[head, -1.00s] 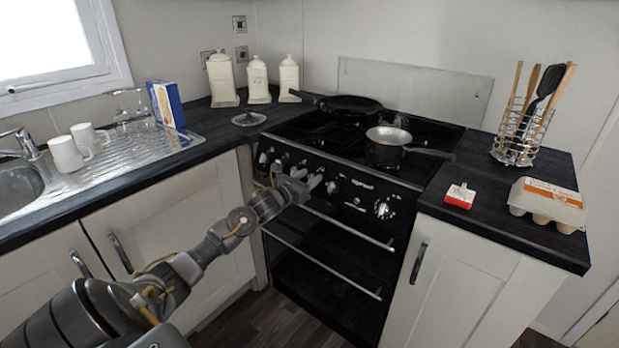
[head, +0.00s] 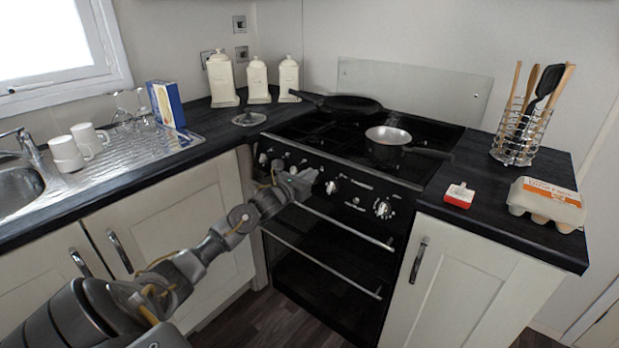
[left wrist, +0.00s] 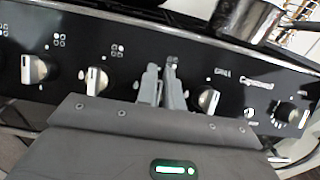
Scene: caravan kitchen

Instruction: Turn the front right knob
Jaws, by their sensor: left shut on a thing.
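The black cooker (head: 335,235) has a row of silver knobs along its front panel. My left gripper (head: 311,176) is at this panel, left of a silver knob (head: 331,187). In the left wrist view its two fingers (left wrist: 163,75) are close together against the panel, shut on a knob that they hide. A bare knob (left wrist: 97,79) shows to the left of the fingers and another (left wrist: 208,99) to the right. A larger dial (left wrist: 290,112) is farther right. A saucepan (head: 387,150) stands on the right front of the hob. My right gripper is out of view.
A black frying pan (head: 345,105) sits at the back of the hob. An oven handle (head: 345,228) runs below the panel. The right worktop (head: 500,205) holds a utensil rack, an egg box and a small red-and-white item.

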